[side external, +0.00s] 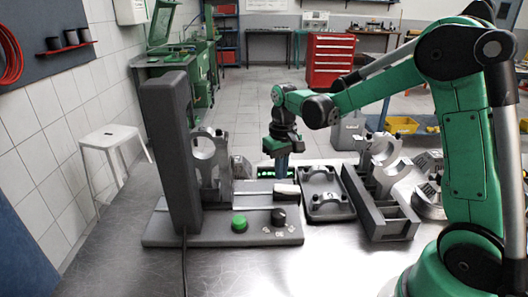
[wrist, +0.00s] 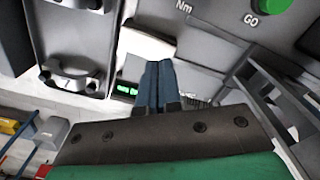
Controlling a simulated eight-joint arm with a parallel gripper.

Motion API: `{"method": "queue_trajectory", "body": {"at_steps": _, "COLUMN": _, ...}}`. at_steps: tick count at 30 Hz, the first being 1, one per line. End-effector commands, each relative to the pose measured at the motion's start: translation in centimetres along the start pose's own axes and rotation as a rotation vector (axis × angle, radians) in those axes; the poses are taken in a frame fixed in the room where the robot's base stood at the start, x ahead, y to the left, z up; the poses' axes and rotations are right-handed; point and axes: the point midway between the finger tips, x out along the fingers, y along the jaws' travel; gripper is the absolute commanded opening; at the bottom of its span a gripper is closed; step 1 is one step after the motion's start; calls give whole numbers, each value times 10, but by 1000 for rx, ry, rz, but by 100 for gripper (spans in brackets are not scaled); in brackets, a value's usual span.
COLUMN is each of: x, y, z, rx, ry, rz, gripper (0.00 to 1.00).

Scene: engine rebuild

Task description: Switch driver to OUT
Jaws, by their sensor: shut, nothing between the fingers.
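A grey machine with a tall upright (side external: 168,150) stands on the table at left in the side view. Its flat base (side external: 200,231) carries a green button (side external: 239,222) and a black knob (side external: 278,215). Small markings beside the knob are too small to read, so I cannot tell its setting. The wrist view shows the green button (wrist: 269,16) marked GO, and the lettering Nm on the base. My gripper (side external: 282,177) points down behind the knob, apart from it. Its blue fingers (wrist: 159,66) are together and empty in the wrist view.
A small pale-topped block (side external: 286,190) lies between my gripper and the knob. A dark tray (side external: 327,195) and a grey slotted rack (side external: 382,205) stand to the right. A green-lit display (wrist: 126,90) is beside my fingers. The table front is clear.

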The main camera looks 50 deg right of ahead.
Motion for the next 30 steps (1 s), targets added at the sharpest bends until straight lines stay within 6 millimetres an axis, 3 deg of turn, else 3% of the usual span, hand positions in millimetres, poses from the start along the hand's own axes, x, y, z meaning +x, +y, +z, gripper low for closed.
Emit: {"method": "queue_trajectory", "body": {"at_steps": 30, "x": 16, "y": 0, "z": 0, "rx": 0, "ry": 0, "rz": 0, "gripper": 0}}
